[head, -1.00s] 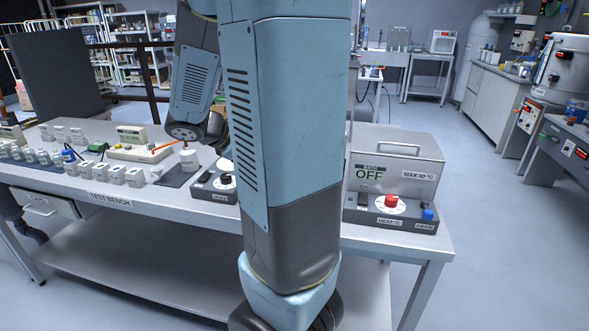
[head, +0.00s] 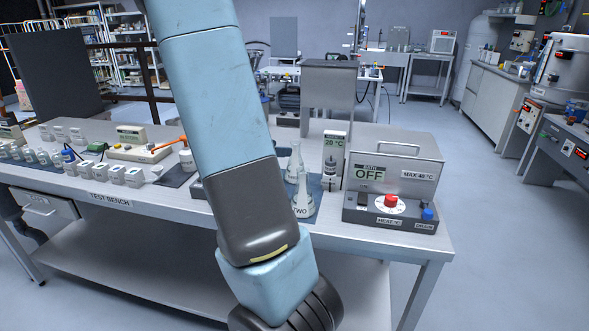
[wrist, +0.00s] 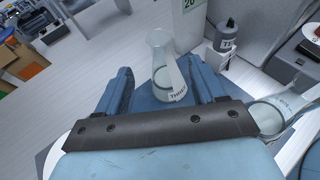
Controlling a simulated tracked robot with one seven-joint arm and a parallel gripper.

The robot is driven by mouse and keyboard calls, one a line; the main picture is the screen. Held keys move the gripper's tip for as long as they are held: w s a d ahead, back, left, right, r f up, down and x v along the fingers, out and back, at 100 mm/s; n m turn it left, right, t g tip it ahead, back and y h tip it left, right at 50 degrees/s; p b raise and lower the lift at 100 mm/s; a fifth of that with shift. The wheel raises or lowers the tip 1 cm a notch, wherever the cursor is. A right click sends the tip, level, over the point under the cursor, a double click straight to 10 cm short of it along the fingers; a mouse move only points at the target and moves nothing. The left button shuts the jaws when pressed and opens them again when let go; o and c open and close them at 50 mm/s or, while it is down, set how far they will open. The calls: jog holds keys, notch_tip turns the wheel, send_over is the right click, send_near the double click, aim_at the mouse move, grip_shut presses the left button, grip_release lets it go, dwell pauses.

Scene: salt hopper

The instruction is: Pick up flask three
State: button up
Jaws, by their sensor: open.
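Flask three (wrist: 172,90) is a clear conical flask with a dark label, standing upright on a blue mat (wrist: 146,103) in the wrist view. My gripper (wrist: 158,66) is open, with one blue finger on each side of the flask in that view. I cannot tell how far the flask reaches in between the fingers, and I see no clear contact. In the head view, my arm hides the gripper. There, flask two (head: 302,203) stands on the bench, with another clear flask (head: 294,160) behind it, its label not readable.
Another flask (wrist: 268,118) is close by my gripper's right side in the wrist view. A small dark bottle (wrist: 228,38) stands beyond on the right. The bath unit (head: 392,180), showing OFF, is right of the flasks on the test bench (head: 110,198).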

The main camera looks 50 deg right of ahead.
aim_at(292, 147)
jog(key=shift+s+x, duration=0.2)
jog(key=shift+x, duration=4)
jog(key=shift+r, duration=0.15)
grip_shut()
